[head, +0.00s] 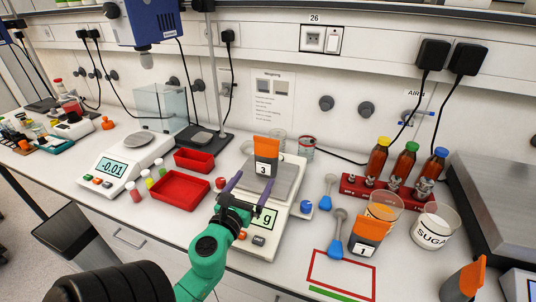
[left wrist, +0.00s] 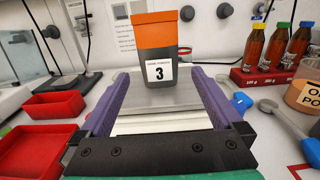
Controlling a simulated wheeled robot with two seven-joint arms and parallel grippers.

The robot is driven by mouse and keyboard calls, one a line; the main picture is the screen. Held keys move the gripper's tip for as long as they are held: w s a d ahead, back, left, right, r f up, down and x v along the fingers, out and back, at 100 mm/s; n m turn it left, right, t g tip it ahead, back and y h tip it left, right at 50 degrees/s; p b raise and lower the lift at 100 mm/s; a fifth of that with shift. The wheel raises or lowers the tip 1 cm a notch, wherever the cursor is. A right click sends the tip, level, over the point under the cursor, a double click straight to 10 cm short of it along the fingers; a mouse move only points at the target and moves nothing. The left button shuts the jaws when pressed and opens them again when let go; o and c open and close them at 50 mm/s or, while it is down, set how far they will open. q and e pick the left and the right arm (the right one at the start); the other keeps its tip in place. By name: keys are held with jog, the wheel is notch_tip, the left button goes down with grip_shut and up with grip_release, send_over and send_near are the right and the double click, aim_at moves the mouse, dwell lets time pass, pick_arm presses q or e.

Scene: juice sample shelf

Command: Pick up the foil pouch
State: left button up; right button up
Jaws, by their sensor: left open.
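A grey foil pouch (head: 265,163) with an orange top and a label "3" stands upright on the steel pan of a balance (head: 272,226). In the left wrist view, the pouch (left wrist: 157,50) stands beyond the fingertips, roughly centred between them. My left gripper (head: 249,188) is open and empty, with its purple fingers reaching over the balance toward the pouch; they appear apart from it. A similar pouch labelled "1" (head: 366,244) stands on the bench at the right, and another pouch (head: 461,283) is at the lower right edge. My right gripper is out of view.
Red trays (head: 180,188) lie left of the balance. Blue-handled scoops (head: 338,232), a beaker marked sugar (head: 433,228), and a red rack (head: 382,194) with bottles are at the right. Glass jars (head: 307,147) stand behind the pan. A red-outlined rectangle (head: 343,271) marks bench at the front.

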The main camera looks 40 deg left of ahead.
aim_at(264, 161)
pick_arm(q)
jog(key=x, duration=0.2)
jog(key=p+x, duration=0.1)
jog(key=x, duration=0.1)
jog(key=shift+a+r, duration=0.1)
jog(key=shift+r, duration=0.25)
jog(key=x, duration=0.3)
jog(key=p+x, duration=0.1)
jog(key=x, duration=0.2)
jog(key=shift+w+a+f, duration=0.2)
jog(key=shift+w+f, duration=0.05)
jog(key=shift+w, duration=0.1)
jog(key=shift+w+a+f, duration=0.1)
jog(key=shift+w+f, duration=0.05)
jog(key=shift+f, duration=0.05)
jog(key=c, duration=1.3)
jog(key=shift+r, duration=0.1)
jog(key=shift+c, duration=0.9)
jog(key=shift+r, duration=0.1)
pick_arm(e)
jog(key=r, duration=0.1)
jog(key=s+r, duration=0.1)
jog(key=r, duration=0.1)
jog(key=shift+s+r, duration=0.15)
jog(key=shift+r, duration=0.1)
